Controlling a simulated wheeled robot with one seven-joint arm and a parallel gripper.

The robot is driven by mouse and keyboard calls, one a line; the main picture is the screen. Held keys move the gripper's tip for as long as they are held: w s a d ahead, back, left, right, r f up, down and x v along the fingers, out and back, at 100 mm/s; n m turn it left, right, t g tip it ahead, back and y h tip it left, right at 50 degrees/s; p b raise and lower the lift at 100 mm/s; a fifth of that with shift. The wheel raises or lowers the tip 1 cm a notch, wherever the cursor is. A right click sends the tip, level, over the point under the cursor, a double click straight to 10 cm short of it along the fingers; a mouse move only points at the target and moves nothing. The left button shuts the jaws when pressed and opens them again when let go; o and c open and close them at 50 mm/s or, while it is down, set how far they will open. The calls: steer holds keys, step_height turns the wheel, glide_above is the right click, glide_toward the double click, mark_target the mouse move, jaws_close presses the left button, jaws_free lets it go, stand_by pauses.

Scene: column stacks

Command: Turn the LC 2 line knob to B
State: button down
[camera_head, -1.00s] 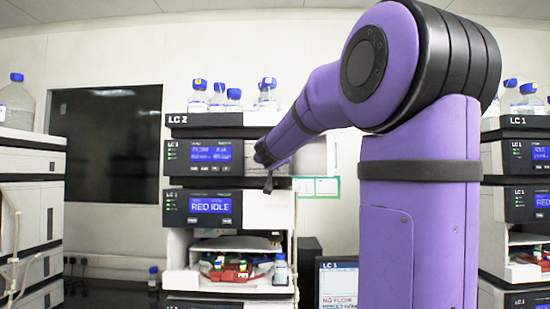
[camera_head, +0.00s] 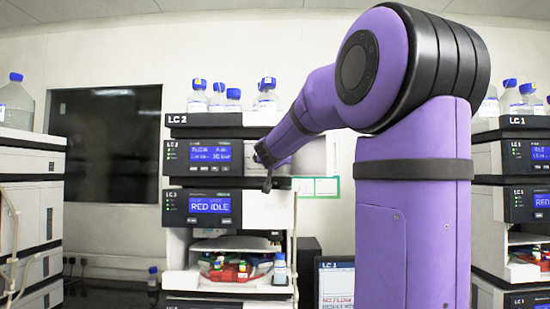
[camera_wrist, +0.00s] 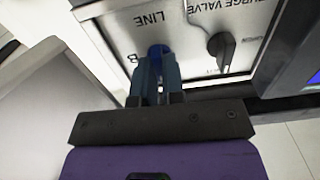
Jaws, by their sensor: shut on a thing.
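The LC 2 stack (camera_head: 178,119) stands left of my arm in the head view, with its name on the upper edge. In the wrist view its LINE knob (camera_wrist: 159,49) is blue and sits on a white panel below the word LINE, which appears upside down. My gripper (camera_wrist: 157,62) is shut on the knob, one finger on each side. The fingers hide most of the knob, so I cannot tell where it points. In the head view my arm hides the knob.
A black PURGE VALVE knob (camera_wrist: 222,46) sits close to the right of my fingers. Bottles with blue caps (camera_head: 233,95) stand on the LC 2 stack. The LC 1 stack (camera_head: 528,158) is at the right, and a monitor (camera_head: 335,285) is low between them.

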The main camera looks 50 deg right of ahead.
steer(key=m, duration=0.8)
steer(key=shift+m, duration=0.4)
steer(key=m, duration=0.4)
steer(key=shift+s+d+f+m, duration=0.1)
steer(key=shift+f+m, duration=0.05)
steer(key=shift+m, duration=2.05)
steer(key=shift+f+m, duration=0.1)
steer(key=shift+m, duration=0.2)
steer(key=c, duration=1.2)
jaws_free()
